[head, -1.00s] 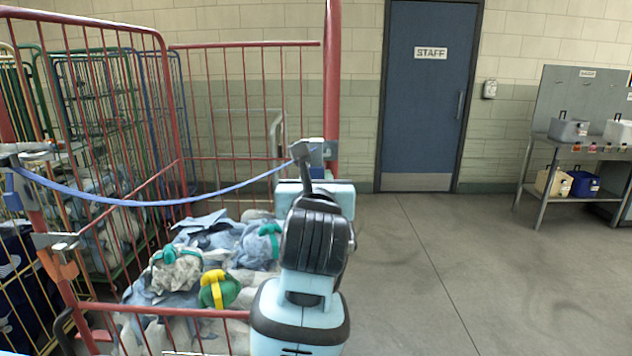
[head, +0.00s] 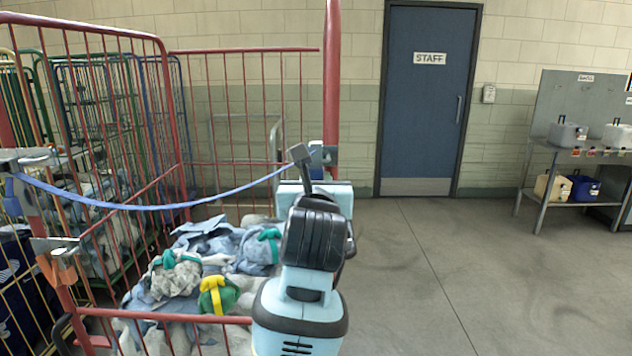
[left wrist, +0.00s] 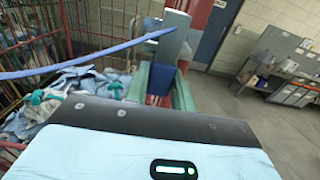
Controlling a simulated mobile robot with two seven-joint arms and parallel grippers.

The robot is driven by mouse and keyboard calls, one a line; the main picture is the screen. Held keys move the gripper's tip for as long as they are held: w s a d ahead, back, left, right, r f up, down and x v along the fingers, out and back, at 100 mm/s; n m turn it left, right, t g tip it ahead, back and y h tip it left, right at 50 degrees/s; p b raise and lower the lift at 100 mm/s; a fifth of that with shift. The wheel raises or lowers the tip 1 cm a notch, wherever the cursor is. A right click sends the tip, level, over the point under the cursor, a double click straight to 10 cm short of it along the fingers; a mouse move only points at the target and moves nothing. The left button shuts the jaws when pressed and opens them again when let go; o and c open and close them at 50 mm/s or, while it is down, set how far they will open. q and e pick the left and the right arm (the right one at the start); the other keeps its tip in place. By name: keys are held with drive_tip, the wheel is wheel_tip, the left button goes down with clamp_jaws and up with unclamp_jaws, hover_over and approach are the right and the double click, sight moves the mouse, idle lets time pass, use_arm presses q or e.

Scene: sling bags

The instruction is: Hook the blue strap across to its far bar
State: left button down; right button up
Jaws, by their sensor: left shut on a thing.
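The blue strap (head: 160,207) hangs in a shallow sag across the open front of the red cage trolley. Its left end meets a grey bracket (head: 22,160) on the left post. Its right end reaches my left gripper (head: 305,165) beside the far red bar (head: 332,80). In the left wrist view, my left gripper (left wrist: 161,82) is shut on the strap's blue end piece (left wrist: 160,78), below a grey metal plate (left wrist: 174,38). A grey bracket (head: 328,153) sits on the far bar close by; I cannot tell whether the strap end touches it. My right gripper is out of view.
Linen bundles (head: 175,275) with teal and yellow ties fill the cage behind the strap. An orange-and-grey bracket (head: 60,262) sits lower on the left post. Open floor (head: 430,270) lies to the right, before a blue staff door (head: 428,95) and a bench (head: 545,165).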

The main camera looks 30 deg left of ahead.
use_arm(q)
drive_tip(key=shift+f, duration=0.2)
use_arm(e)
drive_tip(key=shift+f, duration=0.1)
use_arm(q)
drive_tip(key=shift+f+b, duration=0.3)
drive_tip(key=shift+f, duration=0.55)
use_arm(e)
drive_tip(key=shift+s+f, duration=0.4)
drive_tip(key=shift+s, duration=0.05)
use_arm(q)
drive_tip(key=c, duration=0.7)
unclamp_jaws()
drive_tip(key=shift+s+d, duration=0.1)
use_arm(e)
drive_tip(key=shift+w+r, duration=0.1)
use_arm(q)
drive_tip(key=p+v, duration=0.1)
drive_tip(key=v, duration=0.5)
drive_tip(key=shift+s+d, duration=0.2)
drive_tip(key=shift+s, duration=0.1)
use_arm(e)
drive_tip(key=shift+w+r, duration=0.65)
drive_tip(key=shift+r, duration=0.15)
